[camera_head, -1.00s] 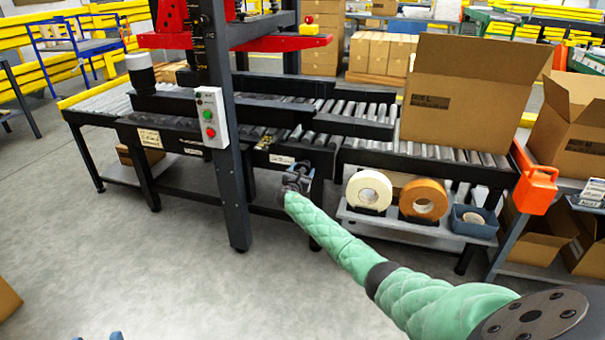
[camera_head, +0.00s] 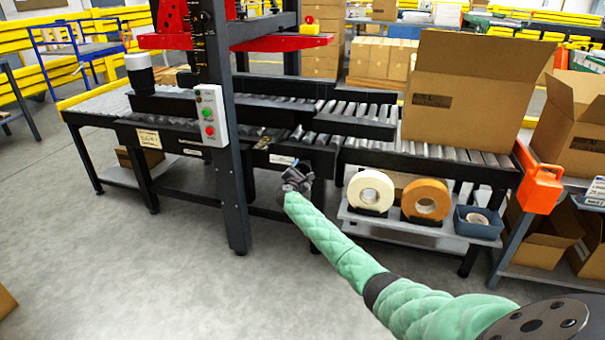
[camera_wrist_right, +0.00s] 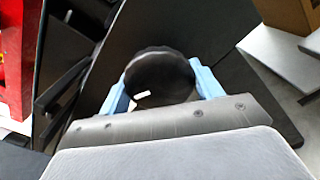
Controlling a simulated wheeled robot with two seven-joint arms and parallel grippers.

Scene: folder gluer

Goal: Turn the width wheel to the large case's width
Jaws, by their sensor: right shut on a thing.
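The width wheel is a dark round knob with a white mark (camera_wrist_right: 160,78) in the right wrist view. My right gripper (camera_wrist_right: 160,88) is shut on it, with a blue finger at each side of the rim. In the head view my right gripper (camera_head: 297,180) is at the front of the roller conveyor, below a small white label, and hides most of the wheel. A large open cardboard case (camera_head: 465,90) stands on the rollers at the right. My left gripper is not in view.
A dark upright post with a green and red button box (camera_head: 212,115) stands left of my right gripper. Tape rolls (camera_head: 371,190) and a blue bin (camera_head: 478,222) sit on a shelf to the right. The floor in front is clear.

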